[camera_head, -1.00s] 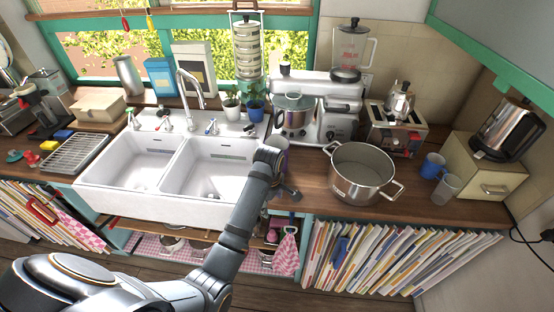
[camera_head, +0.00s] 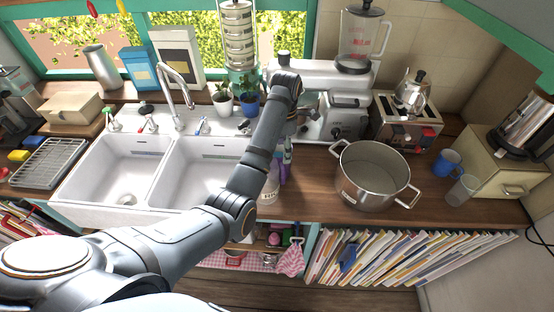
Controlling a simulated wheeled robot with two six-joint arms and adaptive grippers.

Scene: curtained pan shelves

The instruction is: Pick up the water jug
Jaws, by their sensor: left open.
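My left arm reaches over the right sink basin, and my left gripper (camera_head: 288,148) hangs down at its far end, open and partly hidden by my wrist. Just below it, on the counter right of the sink, stands a pale see-through container (camera_head: 270,194) with a dark mark and purple parts beside it. It is partly covered by my arm, and I cannot tell whether it is the water jug or whether the fingers touch it. A grey metal pitcher (camera_head: 100,66) stands on the windowsill behind the sink. My right gripper is out of view.
A large steel pot (camera_head: 372,184) stands close to the right of my gripper. Behind are a stand mixer (camera_head: 342,118), a blender (camera_head: 364,36) and a toaster (camera_head: 407,136). A blue mug (camera_head: 448,162) and a glass (camera_head: 462,190) are farther right. The white double sink (camera_head: 105,214) is at left.

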